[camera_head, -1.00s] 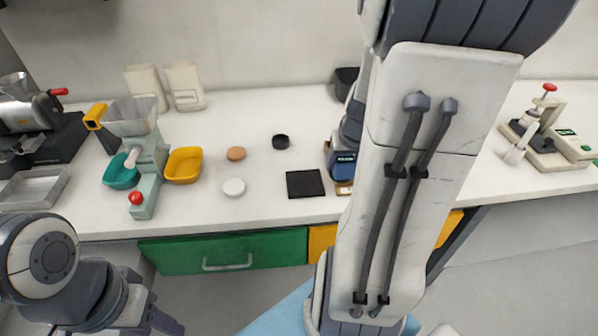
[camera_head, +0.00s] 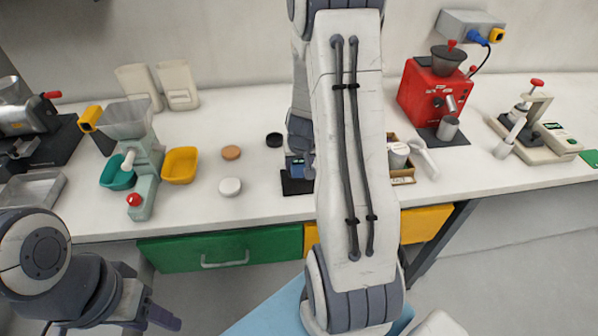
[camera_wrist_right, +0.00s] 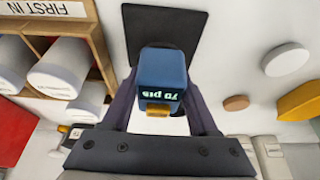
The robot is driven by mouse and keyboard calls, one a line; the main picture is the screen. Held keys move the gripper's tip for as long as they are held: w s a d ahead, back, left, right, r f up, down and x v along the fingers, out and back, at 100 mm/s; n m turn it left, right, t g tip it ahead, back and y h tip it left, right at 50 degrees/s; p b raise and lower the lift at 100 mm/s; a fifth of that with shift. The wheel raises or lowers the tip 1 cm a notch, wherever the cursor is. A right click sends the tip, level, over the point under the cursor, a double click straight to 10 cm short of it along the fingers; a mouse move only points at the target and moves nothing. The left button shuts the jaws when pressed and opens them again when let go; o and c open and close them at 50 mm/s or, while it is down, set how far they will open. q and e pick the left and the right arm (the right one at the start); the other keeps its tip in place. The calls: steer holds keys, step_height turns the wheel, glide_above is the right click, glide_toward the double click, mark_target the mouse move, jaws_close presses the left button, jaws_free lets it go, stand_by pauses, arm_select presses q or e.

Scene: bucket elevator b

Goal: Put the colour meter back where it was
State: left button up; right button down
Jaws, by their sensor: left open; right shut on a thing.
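The colour meter is a small blue device with a lit display (camera_wrist_right: 163,75); in the head view it shows (camera_head: 297,168) just left of my right arm. My right gripper (camera_wrist_right: 162,92) is shut on it, one finger on each side. The meter is over or at the black square mat (camera_wrist_right: 150,22), which also shows in the head view (camera_head: 294,187), partly covered. I cannot tell whether the meter touches the mat. My left gripper (camera_head: 158,314) is open and empty at the lower left, in front of the bench and away from the meter.
A wooden box (camera_wrist_right: 100,40) labelled FIRST IN, holding white containers, stands beside the mat. A red grinder (camera_head: 430,95) stands at the back right.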

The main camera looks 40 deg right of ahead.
arm_select(q)
steer(key=shift+f+b, duration=0.65)
steer(key=shift+f, duration=0.5)
arm_select(e)
steer(key=shift+f, duration=1.15)
steer(key=shift+f, duration=0.25)
arm_select(q)
steer(key=shift+f, duration=0.15)
arm_select(e)
steer(key=shift+c, duration=0.8)
jaws_free()
steer(key=shift+r, duration=0.1)
